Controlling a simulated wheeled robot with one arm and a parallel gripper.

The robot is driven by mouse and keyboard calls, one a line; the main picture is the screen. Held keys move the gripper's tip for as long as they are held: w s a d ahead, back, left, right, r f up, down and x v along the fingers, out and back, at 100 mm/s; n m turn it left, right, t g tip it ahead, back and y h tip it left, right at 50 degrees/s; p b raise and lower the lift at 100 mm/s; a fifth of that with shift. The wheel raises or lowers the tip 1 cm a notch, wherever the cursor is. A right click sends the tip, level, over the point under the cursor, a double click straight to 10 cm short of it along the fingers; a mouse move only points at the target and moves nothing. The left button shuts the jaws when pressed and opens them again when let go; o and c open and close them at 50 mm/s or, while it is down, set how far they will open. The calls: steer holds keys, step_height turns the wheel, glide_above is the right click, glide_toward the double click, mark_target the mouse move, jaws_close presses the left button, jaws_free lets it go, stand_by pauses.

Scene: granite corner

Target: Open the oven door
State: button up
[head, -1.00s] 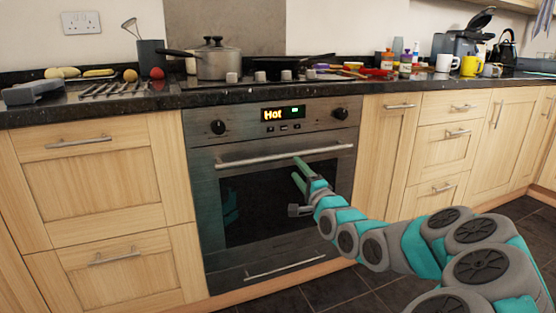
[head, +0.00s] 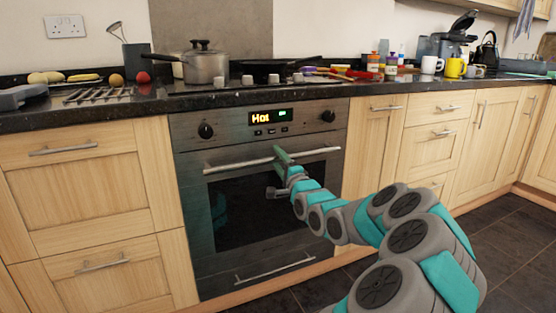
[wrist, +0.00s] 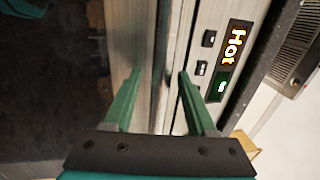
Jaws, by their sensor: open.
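The oven (head: 262,175) is built into the counter, and its door (head: 240,213) is closed, with a dark glass window. A silver bar handle (head: 232,164) runs across the top of the door. In the head view my gripper (head: 277,152) is at the handle, right of its middle. In the wrist view my gripper (wrist: 158,76) is open, its green fingers apart. The handle (wrist: 166,50) runs up the picture in line with the gap between the fingers. I cannot tell whether either finger touches it.
The control panel (head: 262,123) above the door reads "Hot". A pot (head: 204,66) and a pan (head: 266,68) stand on the hob. Wooden drawers (head: 85,180) and a cupboard (head: 372,145) flank the oven. Dark floor tiles (head: 508,235) are free at the right.

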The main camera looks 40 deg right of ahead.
steer(key=shift+c, duration=0.4)
jaws_close()
stand_by(1.0)
